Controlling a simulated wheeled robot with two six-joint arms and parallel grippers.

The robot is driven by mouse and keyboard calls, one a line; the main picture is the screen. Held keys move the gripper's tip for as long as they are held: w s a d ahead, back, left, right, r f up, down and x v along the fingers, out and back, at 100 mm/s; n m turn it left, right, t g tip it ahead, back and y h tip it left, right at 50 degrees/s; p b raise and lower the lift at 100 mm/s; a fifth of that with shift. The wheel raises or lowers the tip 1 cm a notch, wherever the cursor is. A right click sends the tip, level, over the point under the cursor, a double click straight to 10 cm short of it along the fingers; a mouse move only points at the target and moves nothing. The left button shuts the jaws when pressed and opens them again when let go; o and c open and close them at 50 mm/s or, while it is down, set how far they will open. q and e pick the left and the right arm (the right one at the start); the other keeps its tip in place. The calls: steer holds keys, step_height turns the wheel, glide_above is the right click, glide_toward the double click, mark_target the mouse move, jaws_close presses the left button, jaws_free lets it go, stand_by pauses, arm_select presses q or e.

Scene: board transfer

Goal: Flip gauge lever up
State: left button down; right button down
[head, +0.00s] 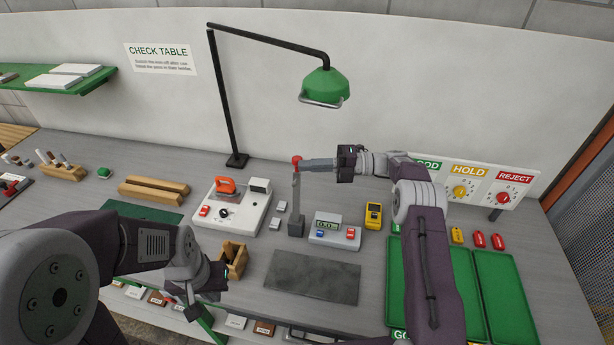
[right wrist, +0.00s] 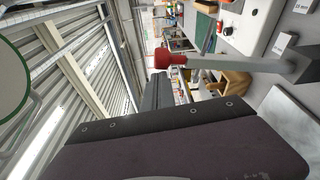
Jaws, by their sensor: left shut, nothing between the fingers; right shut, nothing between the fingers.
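The gauge stand (head: 296,229) is a grey post on a dark block, left of a white readout box (head: 335,233). A grey lever with a red knob (head: 297,160) stands at its top; the knob also shows in the right wrist view (right wrist: 168,59). My right gripper (head: 306,164) is shut and empty, its fingertips right beside the knob; I cannot tell whether they touch it. Its fingers also show in the right wrist view (right wrist: 156,90). My left gripper (head: 217,293) is shut and empty, low over the front of the bench near a wooden box (head: 233,259).
A dark grey mat (head: 312,277) lies before the stand. A white device with an orange handle (head: 233,206) stands to the left, a yellow meter (head: 373,215) to the right. Green trays (head: 498,290) fill the right side. A green lamp (head: 323,85) hangs above.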

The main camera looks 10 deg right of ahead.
steer(key=shift+w+d+r, duration=0.1)
steer(key=shift+w+r, duration=0.1)
steer(key=shift+r, duration=0.1)
stand_by(0.4)
steer(key=shift+d+b, duration=0.2)
steer(key=shift+b, duration=0.1)
steer(key=s+d+b, duration=0.1)
steer(key=d+b, duration=0.1)
steer(key=d, duration=0.6)
steer(key=shift+d, duration=0.2)
steer(key=shift+d, duration=0.1)
